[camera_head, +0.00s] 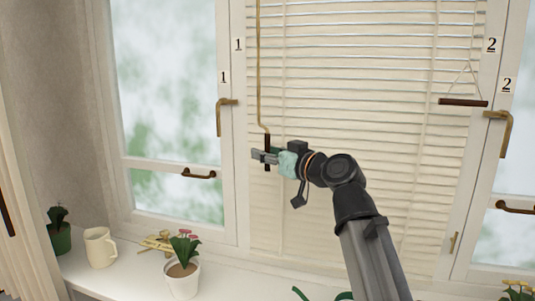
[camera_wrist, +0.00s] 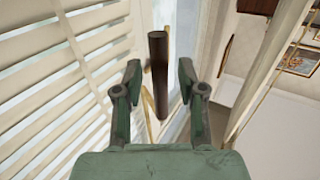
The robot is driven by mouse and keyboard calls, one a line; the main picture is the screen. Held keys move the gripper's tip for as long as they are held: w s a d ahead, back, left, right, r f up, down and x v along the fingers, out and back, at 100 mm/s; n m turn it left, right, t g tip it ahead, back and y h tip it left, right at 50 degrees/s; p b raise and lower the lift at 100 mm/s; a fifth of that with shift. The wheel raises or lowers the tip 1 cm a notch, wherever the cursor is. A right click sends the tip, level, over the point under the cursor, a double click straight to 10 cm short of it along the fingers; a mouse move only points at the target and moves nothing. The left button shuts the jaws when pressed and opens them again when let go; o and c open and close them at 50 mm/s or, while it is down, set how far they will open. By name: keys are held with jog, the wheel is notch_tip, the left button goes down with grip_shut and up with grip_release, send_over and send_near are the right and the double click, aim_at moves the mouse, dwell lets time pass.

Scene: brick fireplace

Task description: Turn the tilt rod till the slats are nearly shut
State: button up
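The tilt rod (camera_head: 259,70) is a thin tan rod hanging down the left side of the cream slatted blind (camera_head: 365,130). Its lower end bends to a dark brown handle (camera_head: 267,145), which stands upright in the wrist view (camera_wrist: 158,65). My gripper (camera_head: 264,157) is at the handle. In the wrist view its two fingers (camera_wrist: 160,78) are apart, one on each side of the handle, with a visible gap on both sides. The slats are tilted; bluish lines show between the upper ones, while the lower ones look more overlapped in the head view.
A brown bar (camera_head: 463,102) hangs on cords at the blind's right. Brass window handles (camera_head: 226,102) are on the frames beside the blind. The white sill (camera_head: 120,278) below carries a cream mug (camera_head: 100,247), a flower pot (camera_head: 182,279) and a green pot (camera_head: 60,238).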

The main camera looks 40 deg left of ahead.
jog(key=shift+d, duration=0.15)
jog(key=s+d, duration=0.1)
jog(key=d, duration=1)
jog(key=shift+s+d, duration=0.35)
jog(key=shift+s, duration=0.05)
